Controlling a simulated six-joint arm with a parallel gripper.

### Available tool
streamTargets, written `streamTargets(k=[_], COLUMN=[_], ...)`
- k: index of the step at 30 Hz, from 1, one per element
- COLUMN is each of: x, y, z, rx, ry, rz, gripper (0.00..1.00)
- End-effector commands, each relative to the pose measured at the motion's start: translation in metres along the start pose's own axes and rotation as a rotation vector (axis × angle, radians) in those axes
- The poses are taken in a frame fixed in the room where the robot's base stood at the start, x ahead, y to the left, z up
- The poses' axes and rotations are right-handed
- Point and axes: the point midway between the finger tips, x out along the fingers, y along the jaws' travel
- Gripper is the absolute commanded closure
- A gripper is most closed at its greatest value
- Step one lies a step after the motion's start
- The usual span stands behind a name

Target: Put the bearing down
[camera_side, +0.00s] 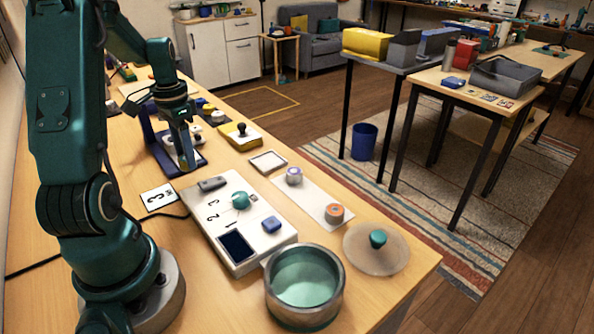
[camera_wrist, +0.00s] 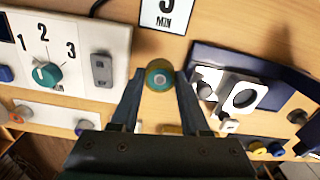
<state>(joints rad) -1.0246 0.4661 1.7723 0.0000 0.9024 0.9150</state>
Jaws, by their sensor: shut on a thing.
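In the side view my gripper (camera_side: 184,164) points down in front of a dark blue stand (camera_side: 160,155), and the bearing is too small to tell clearly. In the wrist view the stand's white plate (camera_wrist: 222,86), with a round hole, is to the right of the fingers, apart from the bearing. The bearing's underside and height above the table are unclear.
A white panel (camera_side: 215,230) with a teal dial (camera_side: 241,200) lies nearby. A white card (camera_side: 159,197) lies between it and the stand. A white strip (camera_side: 313,196) carries two round parts. A steel pot (camera_side: 303,285) and glass lid (camera_side: 360,248) stand at the front.

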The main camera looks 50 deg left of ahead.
Motion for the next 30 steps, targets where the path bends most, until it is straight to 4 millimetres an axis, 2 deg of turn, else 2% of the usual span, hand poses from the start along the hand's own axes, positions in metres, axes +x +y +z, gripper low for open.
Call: streamTargets(k=[1, 6, 11, 14, 20, 24, 30], x=[-0.013, -0.041, -0.055, -0.057, -0.064, -0.07, -0.078], y=[-0.001, -0.001, 0.002, 0.012, 0.069, 0.116, 0.181], z=[-0.001, -0.001, 0.001, 0.003, -0.016, -0.024, -0.023], rx=[0.0, 0.0, -0.023, -0.036, 0.097, 0.232, 0.443], ry=[0.006, 0.004, 0.001, 0.001, 0.002, 0.002, 0.002], rz=[-0.007, -0.005, -0.001, 0.0, -0.001, -0.001, -0.001], gripper=[1.0, 1.0, 1.0, 1.0, 1.0, 1.0, 1.0])
